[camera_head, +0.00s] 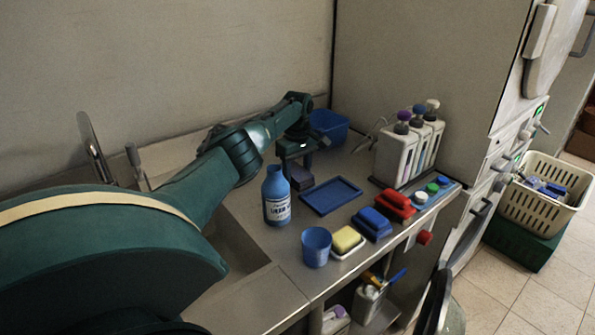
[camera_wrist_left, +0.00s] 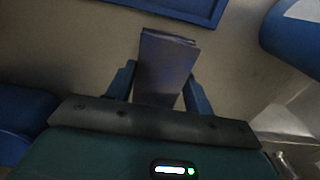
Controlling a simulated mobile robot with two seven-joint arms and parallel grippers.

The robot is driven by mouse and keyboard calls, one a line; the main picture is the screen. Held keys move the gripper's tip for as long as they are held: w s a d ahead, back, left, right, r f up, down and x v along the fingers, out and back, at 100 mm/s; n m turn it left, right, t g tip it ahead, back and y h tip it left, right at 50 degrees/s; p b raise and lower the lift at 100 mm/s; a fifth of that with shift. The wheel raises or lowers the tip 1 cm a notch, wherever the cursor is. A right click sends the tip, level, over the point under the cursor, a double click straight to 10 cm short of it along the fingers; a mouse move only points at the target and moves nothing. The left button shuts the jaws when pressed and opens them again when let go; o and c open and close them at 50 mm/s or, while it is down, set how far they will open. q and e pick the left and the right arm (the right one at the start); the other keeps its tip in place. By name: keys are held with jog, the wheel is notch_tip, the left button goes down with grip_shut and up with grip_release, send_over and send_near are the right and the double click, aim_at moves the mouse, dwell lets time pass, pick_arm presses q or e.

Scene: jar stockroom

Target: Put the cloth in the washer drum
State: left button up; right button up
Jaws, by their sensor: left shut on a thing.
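My left gripper (camera_head: 296,160) reaches over the counter from the left and points down behind the blue bottle. It is shut on a purple-grey folded cloth (camera_head: 302,178), which looks like a layered block. In the left wrist view the cloth (camera_wrist_left: 164,68) sits between the two blue fingers (camera_wrist_left: 160,90). I cannot tell whether the cloth still touches the counter. A tall grey machine (camera_head: 430,55) with small green lights stands at the right; I cannot see an open drum in it. My right gripper is out of view.
Close to the gripper are a blue bottle (camera_head: 275,198), a blue tray (camera_head: 331,196) and a blue tub (camera_head: 328,127). A blue cup (camera_head: 316,247), yellow sponge (camera_head: 346,238), brushes (camera_head: 372,224) and white dispensers (camera_head: 396,155) crowd the counter. A cream basket (camera_head: 540,195) stands right.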

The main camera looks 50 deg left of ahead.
pick_arm(q)
jog(key=o, duration=0.5)
jog(key=shift+f, duration=0.1)
jog(key=o, duration=0.5)
jog(key=shift+c, duration=0.2)
